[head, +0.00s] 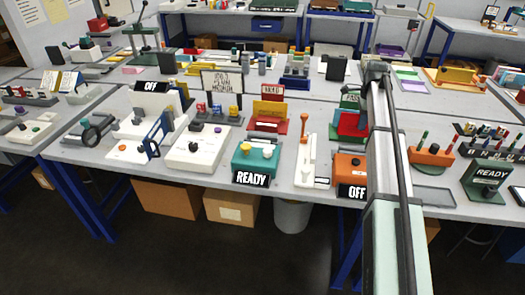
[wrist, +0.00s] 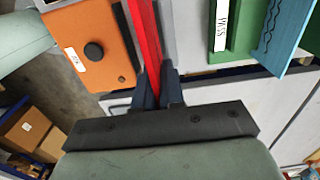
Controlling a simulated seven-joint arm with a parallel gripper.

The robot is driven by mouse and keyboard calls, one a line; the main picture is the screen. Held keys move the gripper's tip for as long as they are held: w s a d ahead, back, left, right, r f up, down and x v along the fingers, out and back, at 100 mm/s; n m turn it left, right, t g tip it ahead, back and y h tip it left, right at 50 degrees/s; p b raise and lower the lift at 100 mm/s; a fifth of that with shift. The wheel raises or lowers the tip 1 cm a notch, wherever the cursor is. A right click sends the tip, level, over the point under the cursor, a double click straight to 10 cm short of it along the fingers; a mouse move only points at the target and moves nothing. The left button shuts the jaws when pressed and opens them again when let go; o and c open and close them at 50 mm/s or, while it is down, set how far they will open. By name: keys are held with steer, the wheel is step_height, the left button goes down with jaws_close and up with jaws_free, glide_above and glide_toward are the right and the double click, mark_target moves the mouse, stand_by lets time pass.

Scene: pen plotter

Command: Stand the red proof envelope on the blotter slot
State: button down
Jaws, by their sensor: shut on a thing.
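A thin red upright piece, seemingly the red proof envelope (wrist: 146,38), is seen edge-on between my gripper's dark fingers (wrist: 158,88) in the wrist view. The gripper is shut on it. In the head view a red panel (head: 351,123) shows just left of my arm, in front of a green stand (head: 350,102); my arm hides the gripper there. A green block with a white label (wrist: 222,30) stands right of the envelope in the wrist view. I cannot tell which thing is the blotter slot.
An orange box with a black knob (wrist: 95,50) is close left of the envelope; it also shows in the head view (head: 347,168). A light-blue panel (wrist: 284,38) stands at right. A white lever device (head: 306,160) and teal box (head: 255,160) line the bench's front edge.

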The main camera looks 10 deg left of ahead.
stand_by(0.7)
steer(key=s+n, duration=0.2)
steer(key=s, duration=0.2)
steer(key=s+a+n, duration=0.1)
steer(key=s+n, duration=0.2)
steer(key=s, duration=0.1)
steer(key=s+n, duration=0.3)
steer(key=s, duration=0.1)
steer(key=shift+s+a, duration=0.3)
steer(key=shift+a, duration=0.05)
steer(key=s+a+n, duration=0.1)
steer(key=s+n, duration=0.9)
steer(key=s, duration=0.2)
steer(key=shift+s+a+f, duration=0.15)
steer(key=shift+s+f, duration=0.2)
steer(key=shift+w+d+r+m, duration=0.1)
steer(key=shift+w+d+m, duration=0.4)
steer(key=shift+w+m, duration=3.15)
steer(key=shift+w+d+r+m, duration=0.15)
steer(key=shift+w+d+m, duration=0.35)
steer(key=shift+w+m, duration=3.1)
steer(key=shift+w+d+r+m, duration=0.1)
steer(key=shift+w+d+m, duration=0.4)
steer(key=shift+w+m, duration=3.1)
steer(key=w+n, duration=0.3)
steer(key=shift+w+n, duration=0.3)
steer(key=shift+n, duration=0.05)
steer(key=shift+f, duration=0.1)
